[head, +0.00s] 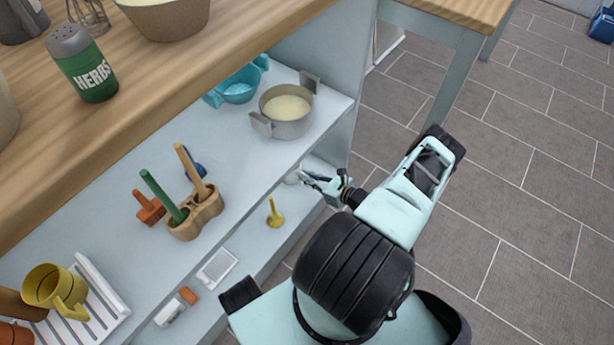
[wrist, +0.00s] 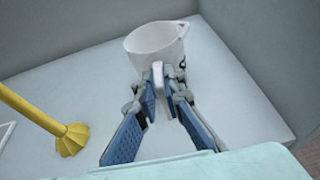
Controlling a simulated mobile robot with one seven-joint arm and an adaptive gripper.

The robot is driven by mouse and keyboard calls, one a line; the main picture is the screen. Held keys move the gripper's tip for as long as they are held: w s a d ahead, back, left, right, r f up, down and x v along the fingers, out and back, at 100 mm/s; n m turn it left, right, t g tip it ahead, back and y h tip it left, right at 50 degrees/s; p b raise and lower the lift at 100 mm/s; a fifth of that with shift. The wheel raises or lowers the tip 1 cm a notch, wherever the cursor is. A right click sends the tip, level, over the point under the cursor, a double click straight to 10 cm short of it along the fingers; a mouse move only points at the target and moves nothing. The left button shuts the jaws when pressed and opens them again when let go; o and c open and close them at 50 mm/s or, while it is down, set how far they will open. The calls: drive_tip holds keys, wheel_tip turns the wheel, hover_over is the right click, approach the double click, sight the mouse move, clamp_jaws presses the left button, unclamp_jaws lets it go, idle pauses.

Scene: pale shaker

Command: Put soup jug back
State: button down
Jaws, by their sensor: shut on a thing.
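A white jug (wrist: 152,46), which I take to be the soup jug, stands on the lower shelf (wrist: 215,110) near the back corner. Its open rim faces up and a spout shows at the right of the rim. My gripper (wrist: 168,78) is shut on the jug's near side, on what looks like its handle. In the head view my gripper (head: 308,179) reaches in under the upper shelf from the right. There only a small pale part of the jug (head: 292,179) shows; the shelf hides the rest.
A yellow flared tool (wrist: 68,138) stands left of my gripper on the lower shelf. The upper shelf above holds a grey pot (head: 285,112), a teal colander (head: 238,88), a wooden utensil holder (head: 197,220) and a yellow mug (head: 52,288). Open tiled floor lies right.

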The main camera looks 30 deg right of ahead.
drive_tip(key=c, duration=2)
unclamp_jaws()
drive_tip(key=shift+o, duration=0.2)
drive_tip(key=v, duration=1.2)
drive_tip(key=shift+s, duration=0.1)
